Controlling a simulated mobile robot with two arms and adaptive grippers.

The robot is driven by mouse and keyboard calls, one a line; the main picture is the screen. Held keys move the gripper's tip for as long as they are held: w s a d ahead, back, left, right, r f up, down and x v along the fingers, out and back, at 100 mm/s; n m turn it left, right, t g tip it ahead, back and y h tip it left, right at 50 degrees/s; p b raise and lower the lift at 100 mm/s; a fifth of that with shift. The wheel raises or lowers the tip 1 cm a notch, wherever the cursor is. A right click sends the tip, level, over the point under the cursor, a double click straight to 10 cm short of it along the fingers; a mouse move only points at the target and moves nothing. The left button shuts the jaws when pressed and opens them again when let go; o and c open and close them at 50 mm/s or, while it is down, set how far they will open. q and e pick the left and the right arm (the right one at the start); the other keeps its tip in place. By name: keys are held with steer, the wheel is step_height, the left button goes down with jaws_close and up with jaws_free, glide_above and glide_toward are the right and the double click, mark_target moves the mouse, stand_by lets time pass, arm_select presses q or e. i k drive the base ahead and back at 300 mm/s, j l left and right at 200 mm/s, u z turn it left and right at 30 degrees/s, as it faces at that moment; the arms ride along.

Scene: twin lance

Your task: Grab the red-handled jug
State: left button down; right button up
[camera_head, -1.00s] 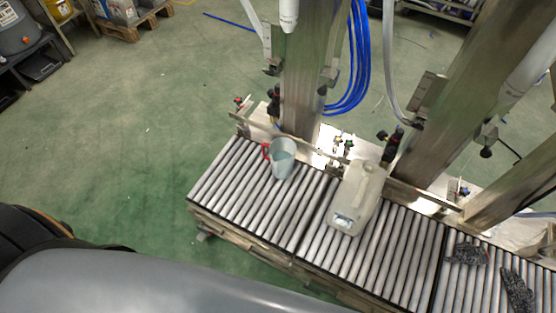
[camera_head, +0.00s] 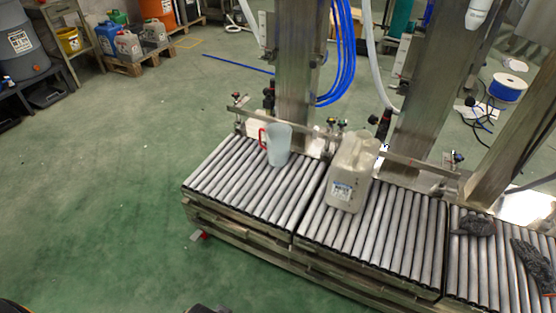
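The red-handled jug (camera_head: 279,146) stands upright on the left section of a roller conveyor (camera_head: 225,187). It is pale and translucent, and its red handle (camera_head: 262,137) points to the left. Neither of my grippers shows in the head view, so I cannot see whether they are open or shut. Nothing covers the jug from this viewpoint.
A beige canister (camera_head: 348,180) stands on the rollers right of the jug. Dark gloves (camera_head: 472,225) lie further right. Metal posts (camera_head: 297,75) and blue hoses (camera_head: 343,55) rise behind the conveyor. Green floor (camera_head: 110,190) is clear at left and in front.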

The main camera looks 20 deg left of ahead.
mark_target(279, 134)
steer(key=i+l, duration=0.1)
steer(key=i, duration=0.25)
steer(key=i+l, duration=0.15)
steer(key=i, duration=0.25)
steer(key=i+u, duration=0.1)
steer(key=u, duration=1.5)
